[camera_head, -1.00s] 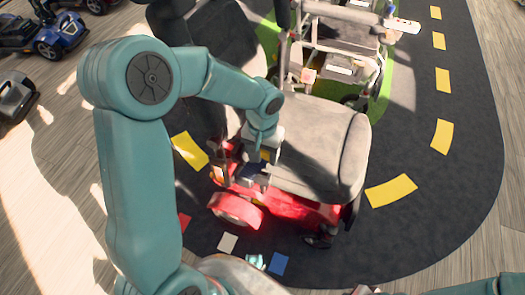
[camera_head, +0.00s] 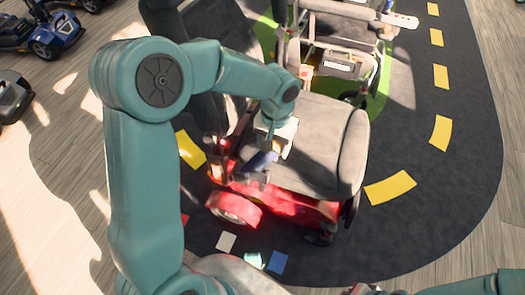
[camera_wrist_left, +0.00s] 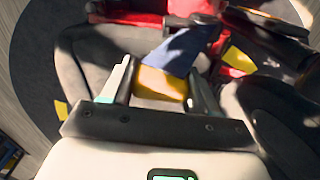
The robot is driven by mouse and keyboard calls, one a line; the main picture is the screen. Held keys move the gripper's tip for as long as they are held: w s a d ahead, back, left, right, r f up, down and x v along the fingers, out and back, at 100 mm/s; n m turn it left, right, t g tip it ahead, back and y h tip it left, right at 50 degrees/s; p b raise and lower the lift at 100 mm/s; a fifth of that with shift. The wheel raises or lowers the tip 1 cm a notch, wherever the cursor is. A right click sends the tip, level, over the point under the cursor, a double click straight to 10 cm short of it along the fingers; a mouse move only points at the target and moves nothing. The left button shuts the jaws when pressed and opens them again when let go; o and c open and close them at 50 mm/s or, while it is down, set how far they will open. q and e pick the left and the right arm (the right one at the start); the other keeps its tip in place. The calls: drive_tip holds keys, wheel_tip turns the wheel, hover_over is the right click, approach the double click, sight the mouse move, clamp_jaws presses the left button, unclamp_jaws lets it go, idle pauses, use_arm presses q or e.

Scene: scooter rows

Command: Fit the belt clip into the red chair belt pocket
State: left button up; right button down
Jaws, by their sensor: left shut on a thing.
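My left gripper (camera_head: 264,155) hangs over the near side of the red chair, beside its grey seat (camera_head: 318,150). It is shut on the belt clip, a yellow block (camera_wrist_left: 160,84) with a blue part (camera_wrist_left: 183,48) that slants away beyond the fingertips. The blue part also shows below the gripper in the head view (camera_head: 261,164). The red chair's base (camera_head: 285,203) shows below the seat. In the left wrist view, red parts (camera_wrist_left: 195,7) and a dark bar lie beyond the blue part. I cannot make out the belt pocket clearly. My right gripper is out of view.
Another chair with a pale frame (camera_head: 345,65) stands behind on a green patch. A blue scooter (camera_head: 55,35) is at upper left. The dark track at right is clear, with yellow marks (camera_head: 391,190).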

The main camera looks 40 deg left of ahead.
use_arm(q)
drive_tip(key=w+d+r+m, duration=0.25)
drive_tip(key=d+r, duration=0.25)
drive_tip(key=r, duration=0.3)
drive_tip(key=shift+n, duration=0.95)
drive_tip(key=a+f, duration=0.1)
drive_tip(key=f, duration=0.1)
drive_tip(key=s+a+f, duration=0.1)
drive_tip(key=f, duration=0.1)
drive_tip(key=a+f+p, duration=0.1)
drive_tip(key=a+f, duration=0.1)
drive_tip(key=shift+s+f, duration=0.15)
drive_tip(key=shift+s, duration=0.05)
drive_tip(key=s+a+f+n, duration=0.1)
drive_tip(key=s+a+f, duration=0.2)
drive_tip(key=f, duration=0.1)
drive_tip(key=shift+s+a+f, duration=0.25)
drive_tip(key=shift+s+f, duration=0.15)
drive_tip(key=shift+f, duration=0.25)
drive_tip(key=shift+f+b, duration=2.3)
drive_tip(key=shift+f, duration=0.2)
